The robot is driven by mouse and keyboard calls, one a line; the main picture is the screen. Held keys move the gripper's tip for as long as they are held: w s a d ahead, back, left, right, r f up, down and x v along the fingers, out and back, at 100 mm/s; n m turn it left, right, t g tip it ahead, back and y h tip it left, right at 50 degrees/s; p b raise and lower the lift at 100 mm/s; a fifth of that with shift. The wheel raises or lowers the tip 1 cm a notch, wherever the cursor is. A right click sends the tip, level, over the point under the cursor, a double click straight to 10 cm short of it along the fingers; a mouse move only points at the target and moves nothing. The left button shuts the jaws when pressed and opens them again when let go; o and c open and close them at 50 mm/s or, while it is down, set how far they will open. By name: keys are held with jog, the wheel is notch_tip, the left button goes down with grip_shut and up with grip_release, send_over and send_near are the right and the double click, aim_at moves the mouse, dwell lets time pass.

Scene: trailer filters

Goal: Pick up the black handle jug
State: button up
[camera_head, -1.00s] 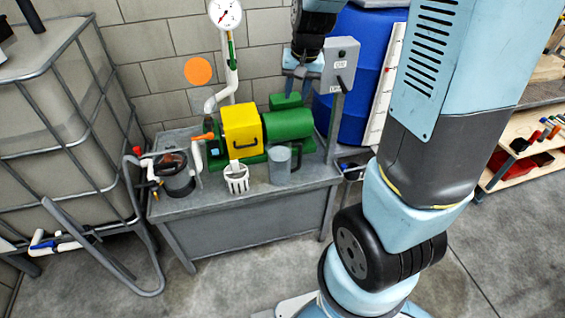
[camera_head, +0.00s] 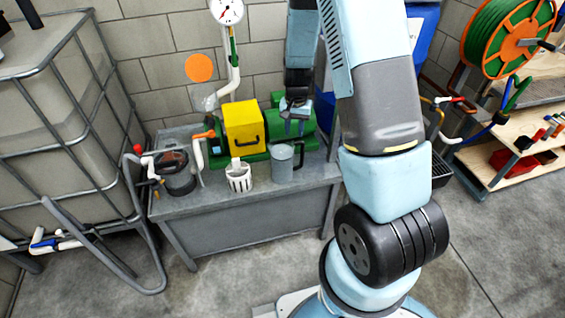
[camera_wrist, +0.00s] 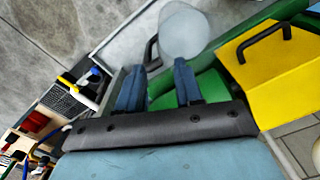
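The grey jug (camera_head: 282,163) with a black handle stands upright on the grey bench (camera_head: 215,202), right of the white slotted basket (camera_head: 238,177). My gripper (camera_head: 295,124) points down just above and behind the jug, near the green motor. In the wrist view the jug (camera_wrist: 186,35) lies beyond the fingertips, with its black handle (camera_wrist: 151,53) on its left side. My gripper (camera_wrist: 158,66) is open there, its two blue fingers apart with nothing between them. The handle looks roughly in line with the gap, but its distance from the fingers is hard to tell.
A yellow guard (camera_head: 243,127) and green motor (camera_head: 287,127) sit close behind the jug. A dark-lidded filter pot (camera_head: 174,172) is on the bench's left. A caged tank (camera_head: 62,125) stands left; a shelf (camera_head: 500,158) and green hose reel (camera_head: 507,37) stand right.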

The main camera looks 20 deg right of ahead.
aim_at(288, 160)
notch_tip(288, 160, down, 13)
jog(key=shift+r, duration=0.2)
dwell(0.6)
grip_shut()
dwell(1.3)
